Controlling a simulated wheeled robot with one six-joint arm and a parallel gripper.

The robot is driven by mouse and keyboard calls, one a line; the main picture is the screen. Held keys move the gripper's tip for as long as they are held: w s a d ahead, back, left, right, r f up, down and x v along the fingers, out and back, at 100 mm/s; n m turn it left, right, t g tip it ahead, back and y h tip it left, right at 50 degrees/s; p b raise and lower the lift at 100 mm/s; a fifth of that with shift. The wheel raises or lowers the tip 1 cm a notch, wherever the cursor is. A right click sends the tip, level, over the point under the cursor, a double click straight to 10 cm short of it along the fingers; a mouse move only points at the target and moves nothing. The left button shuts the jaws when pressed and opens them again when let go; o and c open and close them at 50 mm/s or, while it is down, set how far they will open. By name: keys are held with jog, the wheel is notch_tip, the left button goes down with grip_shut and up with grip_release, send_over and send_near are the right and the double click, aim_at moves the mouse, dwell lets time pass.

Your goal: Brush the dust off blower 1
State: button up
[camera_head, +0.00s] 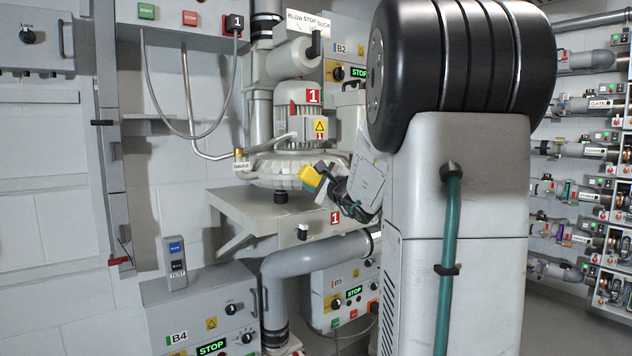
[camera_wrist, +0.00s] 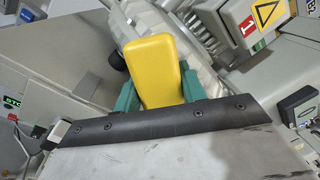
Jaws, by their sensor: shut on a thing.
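Blower 1 (camera_head: 287,128) is a pale grey machine with red "1" labels and a yellow warning sign, standing on a wall bracket (camera_head: 250,207). Its ribbed round housing also shows in the wrist view (camera_wrist: 187,25). My gripper (camera_head: 322,182) is at the lower right of that housing, shut on a yellow block-shaped thing (camera_head: 310,176). In the wrist view the yellow thing (camera_wrist: 153,62) sits between two green fingers and overlaps the housing. I cannot tell whether it touches. Bristles and dust are not clearly visible. My arm hides the blower's right side.
A grey pipe (camera_head: 315,255) runs below the bracket. Control boxes B4 (camera_head: 205,310) and B5 (camera_head: 345,290) stand below. A cable (camera_head: 190,137) hangs at the upper left. Racks of small devices (camera_head: 585,150) line the right wall.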

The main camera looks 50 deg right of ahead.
jog(key=shift+w+d, duration=0.1)
jog(key=shift+w, duration=0.05)
jog(key=s+d, duration=0.3)
jog(key=d, duration=0.3)
jog(key=shift+d, duration=0.3)
jog(key=shift+w+a, duration=0.5)
jog(key=shift+a, duration=0.6)
jog(key=shift+w+a, duration=0.5)
jog(key=shift+a, duration=0.65)
jog(key=shift+w+a, duration=0.5)
jog(key=shift+a, duration=0.6)
jog(key=shift+d+r, duration=0.15)
jog(key=shift+r, duration=0.6)
jog(key=shift+c, duration=0.3)
jog(key=shift+s+d, duration=0.5)
jog(key=shift+d, duration=0.6)
jog(key=shift+s+d, duration=0.45)
jog(key=shift+d, duration=0.6)
jog(key=shift+s+d, duration=0.5)
jog(key=shift+d, duration=0.6)
jog(key=shift+c, duration=0.3)
jog(key=shift+w+a+f, duration=0.1)
jog(key=shift+w+a, duration=0.25)
jog(key=shift+a, duration=0.55)
jog(key=shift+w+a, duration=0.35)
jog(key=shift+a, duration=0.5)
jog(key=shift+w+a, duration=0.45)
jog(key=shift+a, duration=0.35)
jog(key=shift+w+a, duration=0.4)
jog(key=shift+a, duration=0.4)
